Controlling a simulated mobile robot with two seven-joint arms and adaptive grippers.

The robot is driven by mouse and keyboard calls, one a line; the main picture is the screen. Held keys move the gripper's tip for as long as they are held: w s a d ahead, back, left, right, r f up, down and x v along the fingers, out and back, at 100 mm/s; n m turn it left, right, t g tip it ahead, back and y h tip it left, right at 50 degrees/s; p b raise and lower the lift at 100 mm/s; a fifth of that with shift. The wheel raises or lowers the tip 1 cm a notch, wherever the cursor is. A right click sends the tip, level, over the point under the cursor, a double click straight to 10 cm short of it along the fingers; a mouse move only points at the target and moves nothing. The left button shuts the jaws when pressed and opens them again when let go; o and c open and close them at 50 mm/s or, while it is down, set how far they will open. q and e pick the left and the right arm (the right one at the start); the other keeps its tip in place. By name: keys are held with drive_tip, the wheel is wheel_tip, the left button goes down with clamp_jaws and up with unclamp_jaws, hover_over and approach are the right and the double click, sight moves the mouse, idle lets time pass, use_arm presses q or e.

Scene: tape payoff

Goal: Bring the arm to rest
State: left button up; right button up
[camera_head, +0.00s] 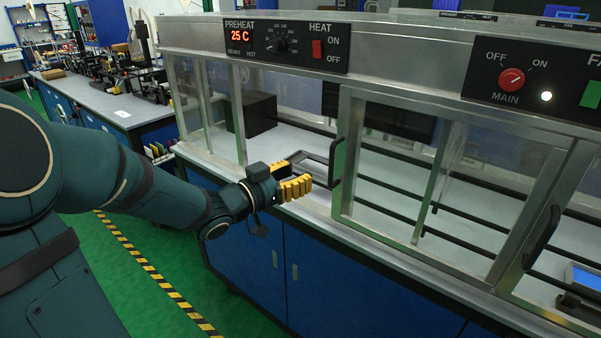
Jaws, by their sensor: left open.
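My left arm (165,197) comes in from the left, dark green and stretched out toward the machine. My left gripper (298,178) has yellow ribbed fingers, is open and holds nothing that I can see. It is at the front of the metal-framed cabinet, left of the black handle (336,162) of a sliding clear door. I cannot tell whether it touches the handle; a gap shows between them. My right gripper is not in view.
The cabinet carries a heat panel (287,46) reading 25 C and a main switch panel (512,78). A black box (251,114) and a grey metal frame (312,166) are inside. A cluttered workbench (110,103) stands behind left.

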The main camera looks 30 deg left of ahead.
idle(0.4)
use_arm(q)
drive_tip(key=w+d+f+n+g, duration=0.1)
drive_tip(key=d+f+g, duration=0.15)
drive_tip(key=f, duration=0.45)
drive_tip(key=w+d+f+n+g+y, duration=0.1)
drive_tip(key=d+f+n+g, duration=0.1)
drive_tip(key=d+f, duration=0.35)
drive_tip(key=w+d+f+n+g, duration=0.1)
drive_tip(key=d+f+g, duration=0.1)
drive_tip(key=f, duration=0.7)
drive_tip(key=s+d+f+g, duration=0.4)
drive_tip(key=s+d+f, duration=0.2)
drive_tip(key=s+f, duration=0.2)
drive_tip(key=s+d+f+g, duration=0.5)
drive_tip(key=s+d+f, duration=0.2)
drive_tip(key=s+f, duration=0.2)
wheel_tip(320, 180, down, 3)
drive_tip(key=shift+d+r+n, duration=0.2)
drive_tip(key=shift+d+n, duration=0.1)
drive_tip(key=shift+n, duration=0.1)
